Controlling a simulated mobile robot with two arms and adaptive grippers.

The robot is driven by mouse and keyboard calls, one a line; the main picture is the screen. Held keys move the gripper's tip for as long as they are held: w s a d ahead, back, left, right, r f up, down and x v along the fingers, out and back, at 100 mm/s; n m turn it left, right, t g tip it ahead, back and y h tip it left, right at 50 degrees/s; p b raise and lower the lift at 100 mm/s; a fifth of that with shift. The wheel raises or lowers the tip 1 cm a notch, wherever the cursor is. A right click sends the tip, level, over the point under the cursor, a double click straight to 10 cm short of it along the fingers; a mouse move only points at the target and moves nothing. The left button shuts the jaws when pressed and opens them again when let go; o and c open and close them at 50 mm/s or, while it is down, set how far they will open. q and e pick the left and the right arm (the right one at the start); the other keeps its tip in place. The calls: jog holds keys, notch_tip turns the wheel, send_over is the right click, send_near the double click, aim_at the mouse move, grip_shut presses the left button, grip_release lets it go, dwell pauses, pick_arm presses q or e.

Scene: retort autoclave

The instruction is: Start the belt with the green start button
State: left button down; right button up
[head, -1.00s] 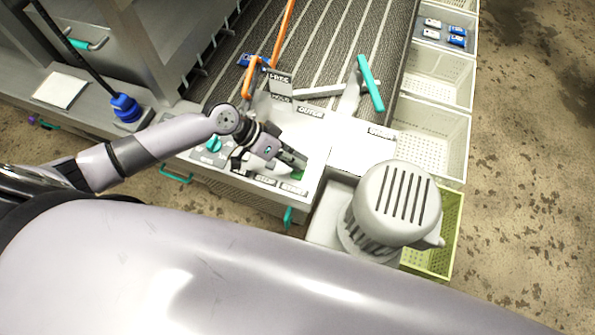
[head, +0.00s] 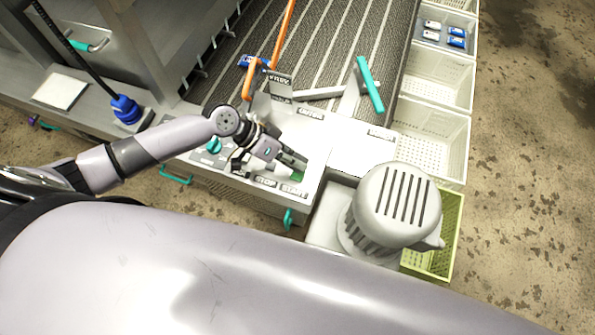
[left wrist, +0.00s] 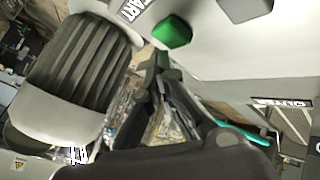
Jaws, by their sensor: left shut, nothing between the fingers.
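The green start button (left wrist: 172,32) shows large in the left wrist view, beside a label ending in "ART". In the head view a patch of its green (head: 297,176) shows just below my left gripper's tips, above the START label (head: 293,190). My left gripper (head: 303,163) is shut and empty over the control panel. In the left wrist view its closed fingertips (left wrist: 161,62) appear just below the button in the picture; I cannot tell whether they touch it. The ribbed belt (head: 345,50) runs away behind the panel. My right gripper is not in view.
A grey finned motor (head: 395,205) stands right of the panel. A STOP label (head: 265,181) sits left of START. An orange bar (head: 284,35) and a teal-handled lever (head: 369,84) rise behind the gripper. White crates (head: 433,122) line the belt's right side.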

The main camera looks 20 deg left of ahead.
pick_arm(q)
jog(key=shift+f+b, duration=0.4)
jog(key=shift+f, duration=0.05)
